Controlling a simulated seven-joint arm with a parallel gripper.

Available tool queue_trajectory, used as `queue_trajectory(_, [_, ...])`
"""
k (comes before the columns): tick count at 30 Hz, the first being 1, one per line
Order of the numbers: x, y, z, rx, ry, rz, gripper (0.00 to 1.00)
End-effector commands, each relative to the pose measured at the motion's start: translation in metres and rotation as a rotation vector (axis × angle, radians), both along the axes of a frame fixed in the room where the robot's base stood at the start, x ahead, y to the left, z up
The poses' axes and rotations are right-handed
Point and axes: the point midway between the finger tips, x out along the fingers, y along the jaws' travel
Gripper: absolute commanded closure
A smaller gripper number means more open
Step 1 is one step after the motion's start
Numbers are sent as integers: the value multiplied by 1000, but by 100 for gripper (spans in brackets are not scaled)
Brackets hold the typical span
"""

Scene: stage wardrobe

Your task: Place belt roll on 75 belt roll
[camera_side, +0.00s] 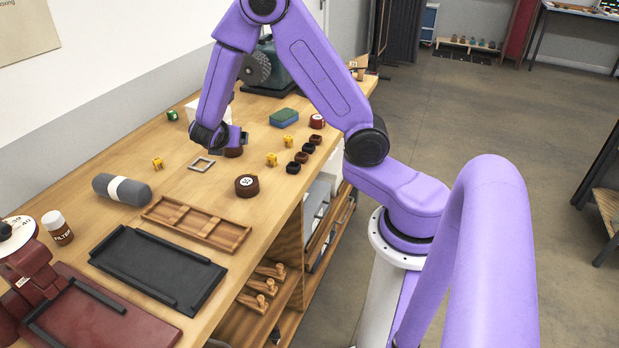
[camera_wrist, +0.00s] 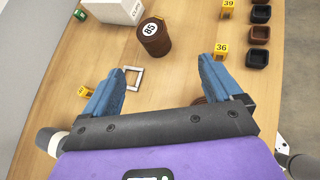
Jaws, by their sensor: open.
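A brown belt roll (camera_wrist: 154,38) with a white label that looks like 85 stands upright on the bench in the wrist view. In the side view this roll (camera_side: 234,152) is just under my gripper (camera_side: 229,141) and partly hidden by it. A second brown belt roll (camera_side: 247,186) stands upright nearer the side camera; its number is too small to read. In the wrist view only a brown sliver shows behind the right finger. My gripper (camera_wrist: 160,82) is open with nothing between its blue fingers; the labelled roll is beyond the fingertips.
A square metal frame (camera_side: 202,163) lies left of the rolls. Yellow number tags (camera_wrist: 221,50) and dark small trays (camera_wrist: 257,57) line the right edge. A white box (camera_wrist: 118,10) stands behind. A grey roll (camera_side: 122,189) and a wooden compartment tray (camera_side: 197,223) lie nearer.

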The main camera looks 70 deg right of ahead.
Motion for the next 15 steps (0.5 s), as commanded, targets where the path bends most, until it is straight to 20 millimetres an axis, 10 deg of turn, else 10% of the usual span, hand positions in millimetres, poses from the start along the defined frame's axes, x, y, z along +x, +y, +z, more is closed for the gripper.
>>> queue_trajectory(15, [-174, 102, 38, 660, -119, -409, 8])
